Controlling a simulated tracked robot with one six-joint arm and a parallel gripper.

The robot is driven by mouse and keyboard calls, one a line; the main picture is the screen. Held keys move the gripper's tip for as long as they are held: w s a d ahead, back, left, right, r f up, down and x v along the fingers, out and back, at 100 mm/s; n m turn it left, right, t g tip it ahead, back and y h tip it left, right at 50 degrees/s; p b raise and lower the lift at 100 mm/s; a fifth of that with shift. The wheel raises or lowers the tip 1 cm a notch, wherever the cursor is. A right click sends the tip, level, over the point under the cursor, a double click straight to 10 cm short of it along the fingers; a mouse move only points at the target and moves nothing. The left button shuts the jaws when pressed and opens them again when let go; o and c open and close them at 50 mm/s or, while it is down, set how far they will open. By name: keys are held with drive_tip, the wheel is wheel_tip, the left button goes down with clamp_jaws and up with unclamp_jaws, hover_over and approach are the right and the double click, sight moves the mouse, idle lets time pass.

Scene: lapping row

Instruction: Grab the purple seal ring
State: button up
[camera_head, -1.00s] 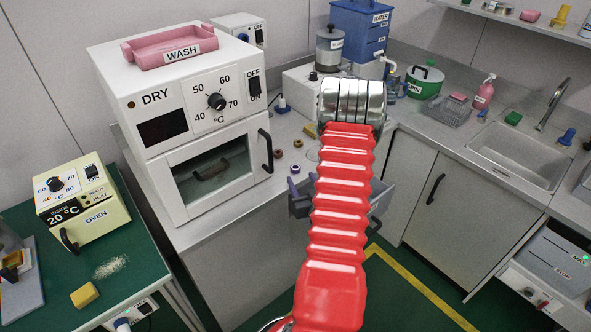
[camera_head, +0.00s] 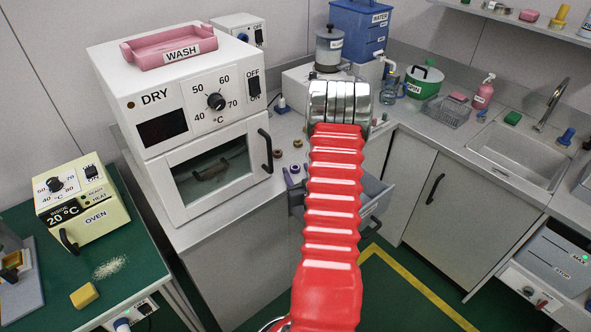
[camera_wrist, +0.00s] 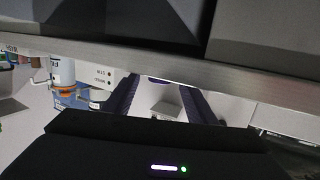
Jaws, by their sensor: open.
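Several small rings lie on the counter left of my red arm in the head view: a dark one (camera_head: 278,154), a tan-brown one (camera_head: 297,143) and another dark one (camera_head: 295,168). I cannot tell surely which is purple. My gripper's purple fingers (camera_head: 297,176) show partly beside the arm, close to the nearest dark ring, with the rest hidden behind the arm. No ring shows clearly there.
The white dry oven (camera_head: 200,120) stands left of the rings, its door handle (camera_head: 265,150) jutting toward them. An open drawer (camera_head: 375,193) sticks out below the counter. A grey edge (camera_wrist: 250,82) crosses the wrist view. The sink (camera_head: 520,155) is at right.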

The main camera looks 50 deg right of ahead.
drive_tip(key=c, duration=1.1)
drive_tip(key=shift+r, duration=5.05)
